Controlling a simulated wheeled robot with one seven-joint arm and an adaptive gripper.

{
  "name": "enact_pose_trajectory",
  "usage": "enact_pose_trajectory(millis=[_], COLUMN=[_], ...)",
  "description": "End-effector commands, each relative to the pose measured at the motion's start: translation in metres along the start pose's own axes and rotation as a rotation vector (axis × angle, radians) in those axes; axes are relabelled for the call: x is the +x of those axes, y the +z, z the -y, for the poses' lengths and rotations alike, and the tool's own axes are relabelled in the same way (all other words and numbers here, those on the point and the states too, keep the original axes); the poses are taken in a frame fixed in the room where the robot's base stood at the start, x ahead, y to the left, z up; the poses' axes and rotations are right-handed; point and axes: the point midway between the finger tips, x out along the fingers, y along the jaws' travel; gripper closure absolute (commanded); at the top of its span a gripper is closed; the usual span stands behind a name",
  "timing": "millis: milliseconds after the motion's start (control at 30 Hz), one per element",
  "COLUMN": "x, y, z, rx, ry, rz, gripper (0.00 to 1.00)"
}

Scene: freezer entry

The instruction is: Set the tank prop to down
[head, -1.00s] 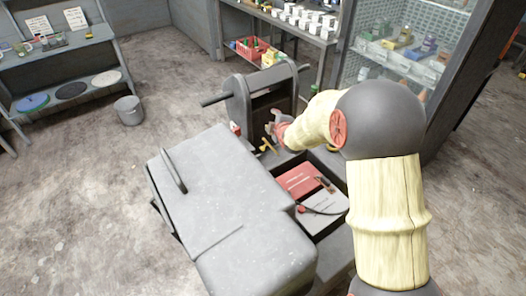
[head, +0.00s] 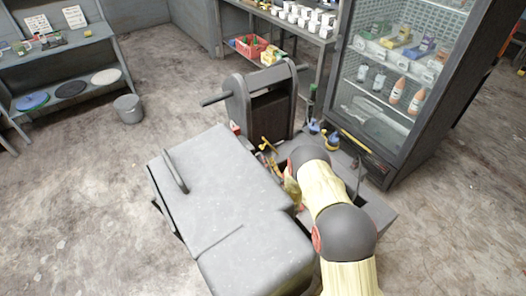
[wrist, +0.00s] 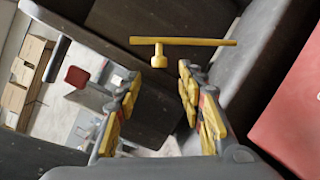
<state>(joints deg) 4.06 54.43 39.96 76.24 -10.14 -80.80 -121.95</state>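A yellow T-shaped piece (wrist: 183,42), which may be the tank prop, shows in the wrist view. It has a long crossbar and a short stem with a thicker end, in front of a dark panel. In the head view a small yellow part (head: 266,144) shows beside the grey lidded unit (head: 225,190); it looks like the same piece. My gripper (wrist: 160,82) is open, with its two yellow-padded fingers apart and nothing between them. The T-shaped piece is just beyond the fingertips, not visibly touched. In the head view my arm hides most of the gripper.
A dark upright frame with a crossbar (head: 262,105) stands behind the unit. A glass-door cooler (head: 385,90) is at the right. A red panel (wrist: 295,125) fills the right of the wrist view. A bucket (head: 128,109) stands on open floor at the left.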

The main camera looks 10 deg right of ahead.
Motion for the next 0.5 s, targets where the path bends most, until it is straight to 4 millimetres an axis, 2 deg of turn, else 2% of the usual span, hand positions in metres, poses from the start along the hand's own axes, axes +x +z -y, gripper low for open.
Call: enact_pose_trajectory(millis=[300,500], x=[0.047,0.068], y=[-0.001,-0.001], z=[0.0,0.0], rx=[0.0,0.001], ry=[0.002,0.001], rz=[0.0,-0.001], gripper=[0.61,0.61])
